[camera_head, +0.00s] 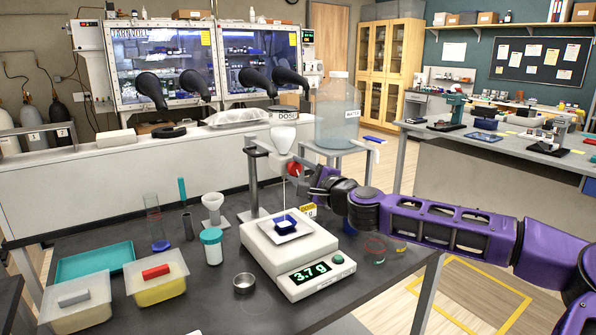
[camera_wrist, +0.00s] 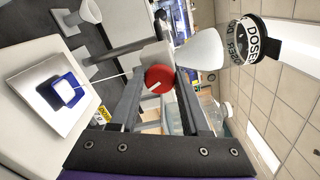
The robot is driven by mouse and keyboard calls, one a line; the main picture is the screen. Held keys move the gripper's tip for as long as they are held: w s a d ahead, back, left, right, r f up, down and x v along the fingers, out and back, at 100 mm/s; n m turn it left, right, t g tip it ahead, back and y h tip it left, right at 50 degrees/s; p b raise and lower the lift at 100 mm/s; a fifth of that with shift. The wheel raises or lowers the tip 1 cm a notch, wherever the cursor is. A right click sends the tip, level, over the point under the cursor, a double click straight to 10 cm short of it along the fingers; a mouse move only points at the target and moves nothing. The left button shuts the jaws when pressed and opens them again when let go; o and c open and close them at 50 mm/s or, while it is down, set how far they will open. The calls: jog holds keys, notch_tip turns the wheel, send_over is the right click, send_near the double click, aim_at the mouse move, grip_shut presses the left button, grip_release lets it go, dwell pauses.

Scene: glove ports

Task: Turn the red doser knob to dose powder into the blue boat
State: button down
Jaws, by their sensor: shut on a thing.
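The red doser knob (camera_head: 295,169) is on the side of the white doser (camera_head: 284,137), below its band marked DOSE. My gripper (camera_wrist: 158,82) is shut on the red knob, which also shows between the fingers in the wrist view (camera_wrist: 160,77). The knob has a white mark on its face. White powder shows in the boat (camera_wrist: 57,84). A thin white line runs between the doser outlet and the boat. The display (camera_head: 310,273) reads 3.7 g.
A clamp stand (camera_head: 253,185) holds the doser. A small yellow label (camera_head: 308,210) is beside the balance.

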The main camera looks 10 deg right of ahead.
jog(key=shift+m, duration=0.7)
jog(key=shift+c, duration=1.9)
grip_release()
jog(key=v, duration=1.7)
jog(key=shift+s+p, duration=0.25)
jog(key=shift+p, duration=0.05)
jog(key=shift+d+f, duration=0.15)
jog(key=shift+d, duration=0.05)
